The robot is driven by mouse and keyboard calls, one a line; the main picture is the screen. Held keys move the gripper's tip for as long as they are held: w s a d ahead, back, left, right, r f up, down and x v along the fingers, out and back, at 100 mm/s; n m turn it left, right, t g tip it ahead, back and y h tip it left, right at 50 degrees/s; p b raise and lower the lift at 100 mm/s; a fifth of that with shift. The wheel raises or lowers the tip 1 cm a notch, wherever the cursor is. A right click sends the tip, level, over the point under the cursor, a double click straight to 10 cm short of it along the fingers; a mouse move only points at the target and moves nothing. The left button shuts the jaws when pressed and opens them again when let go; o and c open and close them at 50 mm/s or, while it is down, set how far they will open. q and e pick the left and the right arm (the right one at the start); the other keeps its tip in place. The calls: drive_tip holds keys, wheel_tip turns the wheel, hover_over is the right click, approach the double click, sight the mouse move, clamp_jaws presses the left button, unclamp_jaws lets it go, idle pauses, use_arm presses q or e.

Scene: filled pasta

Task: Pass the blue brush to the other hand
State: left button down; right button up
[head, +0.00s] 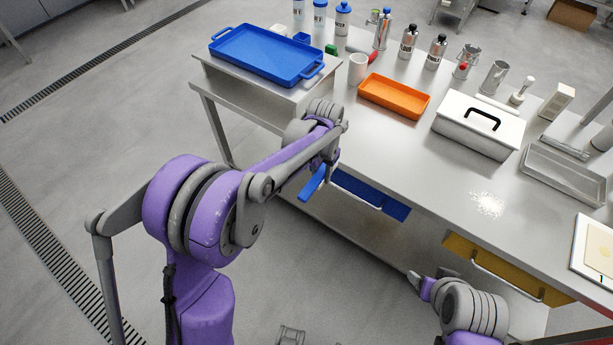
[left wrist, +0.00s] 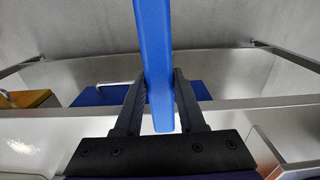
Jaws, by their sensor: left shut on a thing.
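The blue brush (head: 312,184) shows as a long flat blue piece hanging below my left gripper (head: 326,168), in front of the worktable's near edge. In the left wrist view the brush (left wrist: 154,50) stands between the two black fingers of the left gripper (left wrist: 158,78), which is shut on it. I cannot make out any bristles. My right arm comes in at the bottom right, and its gripper (head: 416,280) is low, apart from the brush. Its fingers are too small and turned away to read.
The steel worktable (head: 420,185) holds an orange tray (head: 394,96), a white box with a black handle (head: 480,124), flour, and bottles at the back. A blue tray (head: 265,54) sits on the left side stand. Blue (head: 370,193) and yellow (head: 505,270) drawers line the front.

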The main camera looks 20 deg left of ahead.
use_arm(q)
drive_tip(key=w+d+r+m, duration=0.6)
drive_tip(key=d+r, duration=0.1)
drive_tip(key=d, duration=0.3)
drive_tip(key=d+f, duration=0.5)
drive_tip(key=d, duration=0.1)
use_arm(e)
drive_tip(key=shift+o, duration=0.3)
drive_tip(key=w+a+f+n+t+h, duration=0.25)
drive_tip(key=w+a+n+h, duration=0.35)
drive_tip(key=w+a+n, duration=0.7)
drive_tip(key=a+r+n+t, duration=0.3)
drive_tip(key=a+n+t, duration=0.75)
drive_tip(key=n, duration=0.85)
use_arm(q)
drive_tip(key=a+r+n, duration=0.5)
drive_tip(key=a+n, duration=0.1)
use_arm(e)
drive_tip(key=w+d+g, duration=0.1)
drive_tip(key=w+d, duration=0.1)
drive_tip(key=w, duration=1)
drive_tip(key=shift+d+f+g, duration=0.2)
drive_tip(key=shift+g, duration=0.1)
